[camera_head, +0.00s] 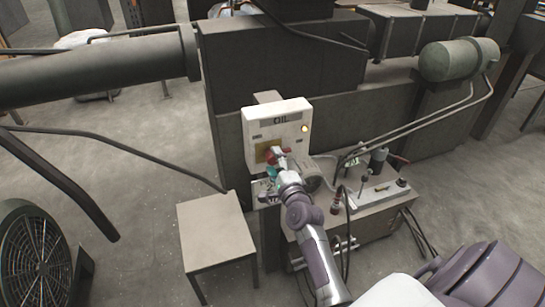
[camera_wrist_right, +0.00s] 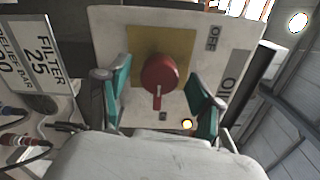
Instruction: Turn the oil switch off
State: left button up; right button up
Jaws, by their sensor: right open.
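The red oil switch (camera_wrist_right: 162,72) is a round knob on a yellow plate (camera_wrist_right: 140,42) on the front of a white box marked OIL (camera_head: 290,113). In the right wrist view its narrow grip points down, and the OFF label (camera_wrist_right: 213,38) is at upper right. A small dark label is below the knob, too small to read. A lamp (camera_head: 305,129) on the box glows yellow. My right gripper (camera_head: 270,168) is open in front of the box. Its teal-padded fingers (camera_wrist_right: 158,80) stand either side of the knob with visible gaps. My left gripper is not in view.
A small grey table (camera_head: 215,231) stands left of the box. A hydraulic unit (camera_head: 378,191) with a motor, hoses and fittings sits close at right. A large dark machine (camera_head: 283,65) is behind. A filter sign (camera_wrist_right: 36,52) is left in the wrist view.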

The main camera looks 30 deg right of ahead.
jog(key=shift+x, duration=0.85)
jog(key=shift+c, duration=0.3)
jog(key=c, duration=1.1)
